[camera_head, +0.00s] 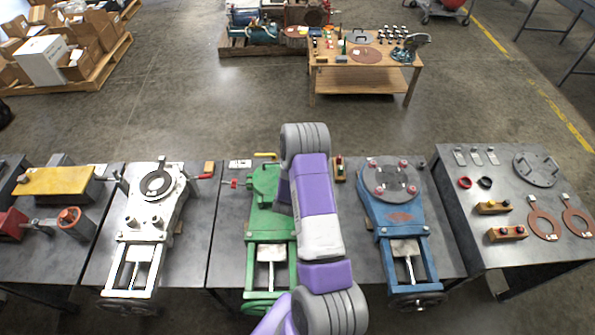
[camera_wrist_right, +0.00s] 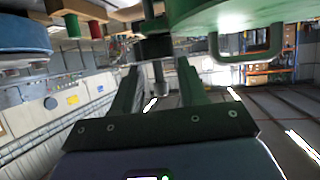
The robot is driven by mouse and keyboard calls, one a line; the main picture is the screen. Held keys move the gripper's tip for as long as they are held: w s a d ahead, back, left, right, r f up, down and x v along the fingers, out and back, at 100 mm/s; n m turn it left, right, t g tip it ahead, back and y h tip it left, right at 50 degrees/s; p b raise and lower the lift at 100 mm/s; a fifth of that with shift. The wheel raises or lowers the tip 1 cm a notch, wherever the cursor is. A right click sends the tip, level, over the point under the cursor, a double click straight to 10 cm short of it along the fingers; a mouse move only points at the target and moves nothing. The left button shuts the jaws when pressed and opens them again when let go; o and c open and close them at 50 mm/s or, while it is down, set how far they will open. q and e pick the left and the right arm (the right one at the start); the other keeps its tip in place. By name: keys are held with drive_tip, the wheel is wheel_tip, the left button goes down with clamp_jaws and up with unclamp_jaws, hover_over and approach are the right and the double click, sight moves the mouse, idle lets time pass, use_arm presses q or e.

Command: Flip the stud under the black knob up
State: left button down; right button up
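In the right wrist view, which looks upside down, my right gripper (camera_wrist_right: 157,75) has its two dark green fingers apart. A dark upright stud or knob (camera_wrist_right: 158,72) shows between them with a gap visible on each side. I cannot tell whether it is between the fingertips or beyond them. It hangs in the picture beside a green body (camera_wrist_right: 215,14). In the head view my purple right arm hides the right gripper and part of the green machine (camera_head: 259,228). My left gripper is not in view.
In the wrist view a red knob (camera_wrist_right: 95,29) and a green knob (camera_wrist_right: 72,25) show near wood. In the head view a white machine (camera_head: 137,228) stands left and a blue one (camera_head: 397,220) right. A right table has wooden blocks (camera_head: 493,207) with knobs. Open floor lies behind.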

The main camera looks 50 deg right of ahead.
drive_tip(key=v, duration=0.6)
drive_tip(key=shift+a+p, duration=0.3)
drive_tip(key=shift+p, duration=0.05)
drive_tip(key=shift+s+r, duration=0.1)
drive_tip(key=shift+s, duration=0.05)
